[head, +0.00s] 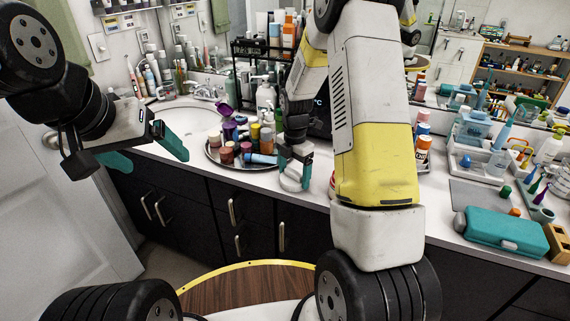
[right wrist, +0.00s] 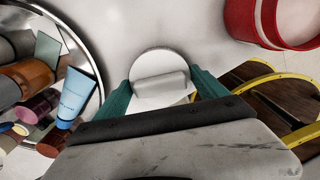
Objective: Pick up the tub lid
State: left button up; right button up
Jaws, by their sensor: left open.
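The tub lid (right wrist: 160,68) is a round white disc with a thick bar across it. In the right wrist view it sits between the two teal fingers of my right gripper (right wrist: 161,88), which close on it from both sides. In the head view my right gripper (head: 296,160) is at the front edge of the counter, with the pale lid (head: 291,182) at its fingertips. Whether the lid touches the counter is hard to tell. My left gripper (head: 148,158) is open and empty, in front of the counter at the left.
A round tray (head: 214,158) crowded with bottles and jars stands just left of my right gripper. A red-sided tub (right wrist: 262,22) is close by on the other side. A sink (head: 187,120) lies behind at the left. A teal case (head: 503,232) and organisers fill the right.

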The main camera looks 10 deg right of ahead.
jog(key=c, duration=0.7)
jog(key=shift+c, duration=0.2)
